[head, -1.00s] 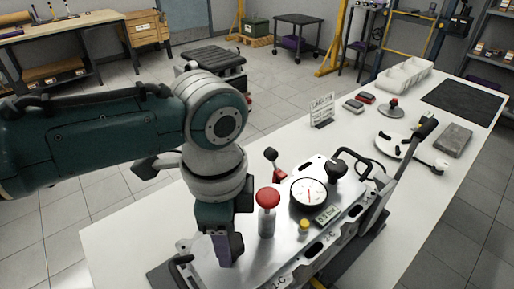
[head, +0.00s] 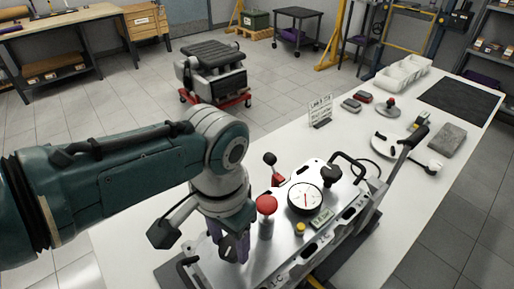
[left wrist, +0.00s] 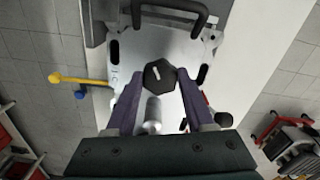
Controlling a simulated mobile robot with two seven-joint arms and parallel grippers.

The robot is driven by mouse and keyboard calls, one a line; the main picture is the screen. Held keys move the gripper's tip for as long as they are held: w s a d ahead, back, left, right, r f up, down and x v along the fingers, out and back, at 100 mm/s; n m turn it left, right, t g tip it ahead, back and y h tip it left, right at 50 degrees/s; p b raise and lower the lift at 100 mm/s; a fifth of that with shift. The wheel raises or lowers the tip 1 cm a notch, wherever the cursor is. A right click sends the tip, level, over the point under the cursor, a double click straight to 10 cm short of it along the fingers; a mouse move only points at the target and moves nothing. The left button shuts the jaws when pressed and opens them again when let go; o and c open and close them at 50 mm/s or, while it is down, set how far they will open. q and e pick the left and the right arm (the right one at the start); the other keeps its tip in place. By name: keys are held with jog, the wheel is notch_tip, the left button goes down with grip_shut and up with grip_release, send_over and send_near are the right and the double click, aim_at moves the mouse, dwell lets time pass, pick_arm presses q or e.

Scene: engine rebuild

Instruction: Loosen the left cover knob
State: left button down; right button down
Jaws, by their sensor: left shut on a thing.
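A metal cover plate (head: 285,240) lies on the bench with a gauge, a red-topped post and black handles. The left cover knob (left wrist: 160,75), a black six-sided knob with a white mark, sits between my left gripper's purple fingers in the left wrist view. My left gripper (left wrist: 160,84) is shut on it from both sides. Another black knob (head: 333,175) stands at the plate's far side. My right gripper is out of view.
The red mushroom button (head: 266,204) on its post and the round gauge (head: 305,198) stand close right of my gripper. A black handle (head: 186,268) rises at the plate's near end. The bench (head: 345,145) has clear space behind the plate.

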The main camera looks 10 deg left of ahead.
aim_at(232, 246)
pick_arm(q)
jog(key=n+p, duration=0.1)
jog(key=n, duration=0.5)
jog(key=shift+d+n, duration=0.15)
jog(key=shift+n, duration=0.15)
jog(key=n, duration=0.5)
jog(key=shift+w, duration=0.1)
jog(key=shift+n, duration=0.4)
jog(key=shift+c, duration=1.3)
grip_release()
notch_tip(232, 246, up, 10)
jog(key=p, duration=0.6)
